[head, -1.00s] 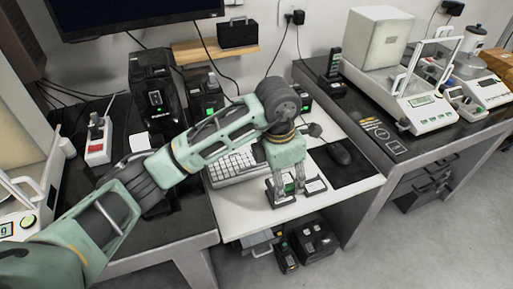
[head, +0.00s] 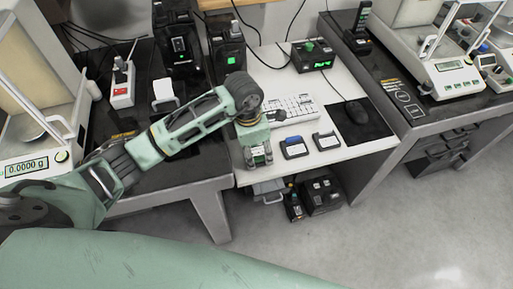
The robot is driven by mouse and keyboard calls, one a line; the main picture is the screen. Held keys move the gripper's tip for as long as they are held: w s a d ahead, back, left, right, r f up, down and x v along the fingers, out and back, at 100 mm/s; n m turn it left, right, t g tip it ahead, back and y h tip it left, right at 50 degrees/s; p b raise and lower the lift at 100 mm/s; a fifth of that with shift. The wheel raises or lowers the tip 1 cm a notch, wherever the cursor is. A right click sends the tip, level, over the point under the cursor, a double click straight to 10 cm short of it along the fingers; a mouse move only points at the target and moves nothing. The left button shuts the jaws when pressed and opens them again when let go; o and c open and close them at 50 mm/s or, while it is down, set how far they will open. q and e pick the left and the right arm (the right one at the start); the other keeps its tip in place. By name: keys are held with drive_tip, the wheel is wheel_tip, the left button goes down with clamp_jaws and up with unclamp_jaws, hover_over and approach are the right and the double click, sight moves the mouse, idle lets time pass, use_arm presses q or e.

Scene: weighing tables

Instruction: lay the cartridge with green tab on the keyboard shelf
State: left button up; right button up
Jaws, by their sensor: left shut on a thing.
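My left gripper (head: 258,161) points down over the left front part of the white keyboard shelf (head: 312,162). It is shut on the cartridge with green tab (head: 260,154), mostly hidden between the fingers. I cannot tell whether this cartridge touches the shelf. A cartridge with a blue tab (head: 294,147) lies on the shelf just right of the gripper. A dark cartridge with a pale grey tab (head: 326,141) lies further right. My right gripper is not in view.
A white keyboard (head: 290,109) lies behind the cartridges, and a mouse (head: 355,111) on a black mat (head: 372,128) to the right. A black box with a green display (head: 313,57) stands at the back. Dark boxes (head: 320,195) are below the shelf.

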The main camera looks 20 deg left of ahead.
use_arm(q)
drive_tip(key=shift+f, duration=0.25)
drive_tip(key=o, duration=1.2)
drive_tip(key=shift+r, duration=0.1)
drive_tip(key=shift+r, duration=0.1)
drive_tip(key=shift+w+r, duration=0.1)
drive_tip(key=shift+r, duration=0.15)
drive_tip(key=r, duration=0.3)
drive_tip(key=r+b, duration=0.1)
drive_tip(key=r, duration=0.3)
drive_tip(key=s+a+r, duration=0.1)
drive_tip(key=r, duration=0.3)
drive_tip(key=shift+a+r, duration=0.1)
drive_tip(key=shift+r, duration=0.15)
